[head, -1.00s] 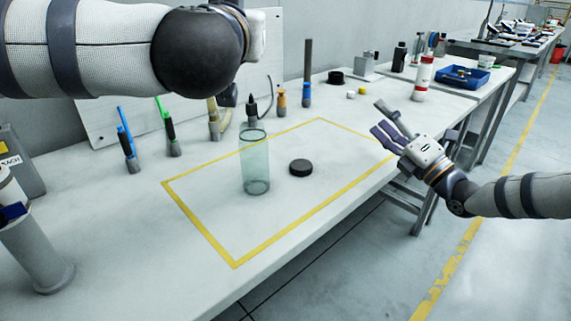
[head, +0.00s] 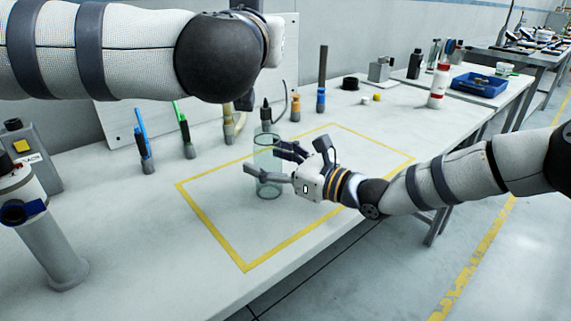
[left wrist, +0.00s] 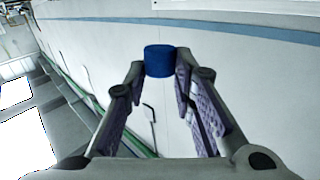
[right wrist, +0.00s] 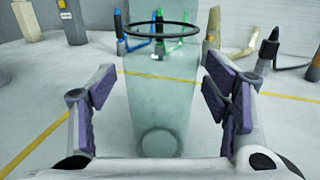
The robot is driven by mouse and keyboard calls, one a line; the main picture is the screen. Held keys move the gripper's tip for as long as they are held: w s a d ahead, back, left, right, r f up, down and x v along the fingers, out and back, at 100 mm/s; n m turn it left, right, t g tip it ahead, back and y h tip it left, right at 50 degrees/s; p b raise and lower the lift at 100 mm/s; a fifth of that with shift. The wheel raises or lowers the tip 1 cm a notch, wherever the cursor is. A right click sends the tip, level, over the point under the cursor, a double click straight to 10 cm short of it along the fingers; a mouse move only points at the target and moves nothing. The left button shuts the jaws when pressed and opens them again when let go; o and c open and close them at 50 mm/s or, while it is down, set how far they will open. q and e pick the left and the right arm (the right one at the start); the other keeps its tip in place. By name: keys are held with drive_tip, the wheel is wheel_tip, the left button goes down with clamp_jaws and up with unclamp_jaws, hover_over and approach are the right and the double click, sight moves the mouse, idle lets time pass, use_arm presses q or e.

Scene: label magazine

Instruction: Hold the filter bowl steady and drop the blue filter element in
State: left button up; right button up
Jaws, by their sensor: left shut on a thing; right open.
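The filter bowl (head: 267,180) is a clear greenish cylinder standing upright on the bench inside the yellow outline. My right gripper (head: 265,160) is open, with its fingers on either side of the bowl. In the right wrist view the bowl (right wrist: 163,90) stands between the two finger pads, with gaps visible on both sides. In the left wrist view the blue filter element (left wrist: 160,61) is a short blue cylinder held at the fingertips of my left gripper (left wrist: 160,72). In the head view my left forearm crosses the top, and the blue element cannot be seen there.
Several upright tools, including a blue one (head: 143,140) and a green one (head: 185,135), stand behind the yellow outline (head: 225,240). A grey post (head: 50,240) stands at the left.

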drive_tip(key=shift+w+a, duration=0.15)
drive_tip(key=c, duration=1.3)
use_arm(q)
hover_over(266, 148)
drive_tip(key=shift+f, duration=6.45)
drive_tip(key=o, duration=0.9)
